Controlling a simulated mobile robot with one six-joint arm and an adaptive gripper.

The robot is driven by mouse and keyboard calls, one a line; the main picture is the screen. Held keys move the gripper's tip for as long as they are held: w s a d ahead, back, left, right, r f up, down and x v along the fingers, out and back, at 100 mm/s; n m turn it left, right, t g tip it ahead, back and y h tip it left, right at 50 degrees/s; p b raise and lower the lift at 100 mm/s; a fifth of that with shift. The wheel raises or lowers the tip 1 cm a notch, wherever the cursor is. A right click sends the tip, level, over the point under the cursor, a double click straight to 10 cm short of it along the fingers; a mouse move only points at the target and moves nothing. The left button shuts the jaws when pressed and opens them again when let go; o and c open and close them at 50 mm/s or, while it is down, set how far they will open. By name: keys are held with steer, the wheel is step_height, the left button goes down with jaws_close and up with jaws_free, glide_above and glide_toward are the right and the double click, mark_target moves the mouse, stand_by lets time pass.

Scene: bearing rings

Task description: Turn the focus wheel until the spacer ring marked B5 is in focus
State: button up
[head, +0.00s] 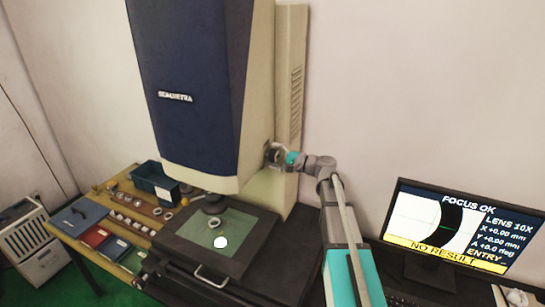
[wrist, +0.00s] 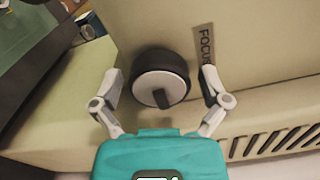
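The focus wheel (wrist: 160,80) is a black knob with a light face and a dark grip bar, on the cream side of the machine beside a FOCUS label (wrist: 206,45). My gripper (wrist: 165,85) is open, with one finger on each side of the wheel; I cannot tell whether either touches it. In the head view my gripper (head: 279,158) is at the machine's right side. A ring (head: 214,222) sits on the green stage plate (head: 190,230) under the lens, beside a bright light spot. Its marking is too small to read. The monitor (head: 447,228) reads FOCUS OK and NO RESULT.
The machine's blue head (head: 195,90) stands over the stage. The monitor stands right of my arm.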

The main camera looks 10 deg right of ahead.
stand_by(0.4)
steer(key=v, duration=1.2)
stand_by(0.6)
